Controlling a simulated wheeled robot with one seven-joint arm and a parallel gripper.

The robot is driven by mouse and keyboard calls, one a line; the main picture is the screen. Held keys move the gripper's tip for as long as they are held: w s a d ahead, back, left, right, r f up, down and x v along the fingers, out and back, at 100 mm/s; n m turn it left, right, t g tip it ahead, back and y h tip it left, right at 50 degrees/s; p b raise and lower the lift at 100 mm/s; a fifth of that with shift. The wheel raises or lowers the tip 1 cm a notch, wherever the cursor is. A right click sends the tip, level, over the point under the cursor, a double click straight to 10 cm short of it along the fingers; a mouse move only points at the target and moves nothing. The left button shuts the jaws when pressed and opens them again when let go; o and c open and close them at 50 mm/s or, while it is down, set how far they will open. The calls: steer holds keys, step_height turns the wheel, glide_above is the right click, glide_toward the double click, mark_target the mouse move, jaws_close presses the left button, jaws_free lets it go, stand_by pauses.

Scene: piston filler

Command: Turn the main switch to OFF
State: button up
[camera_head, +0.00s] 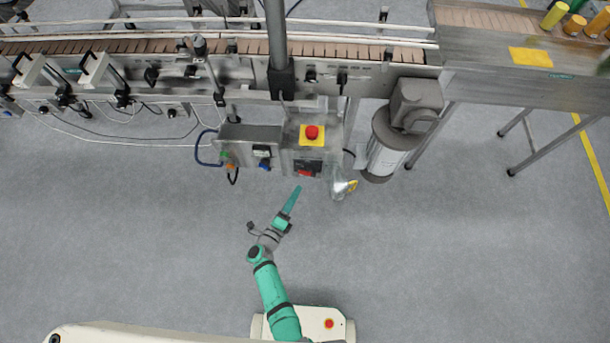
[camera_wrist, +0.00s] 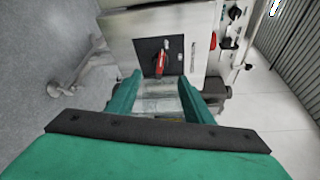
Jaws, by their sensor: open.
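The main switch has a red handle (camera_head: 305,172) on a black plate, low on the front of a grey control box. In the wrist view the red handle (camera_wrist: 161,60) stands near upright on its dark plate (camera_wrist: 153,55), slightly tilted. My gripper (camera_head: 297,190) is just below the box in the head view, pointing towards the switch, and apart from it. In the wrist view my gripper (camera_wrist: 159,78) is open and empty, its two green fingers below and either side of the handle. The markings at the handle are too small to read.
A red emergency button (camera_head: 312,132) on yellow sits on top of the box. A smaller box with buttons (camera_head: 262,158) is to its left. A motor (camera_head: 388,148) stands to the right, under the conveyor (camera_head: 140,45). The floor in front is clear.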

steer(key=x, duration=1)
steer(key=c, duration=1)
steer(key=n+t, duration=0.1)
steer(key=n, duration=0.1)
steer(key=shift+f+n+h, duration=0.1)
steer(key=shift+n+h, duration=0.3)
steer(key=shift+c, duration=0.2)
steer(key=o, duration=1)
steer(key=shift+o, duration=0.2)
steer(key=v, duration=1.1)
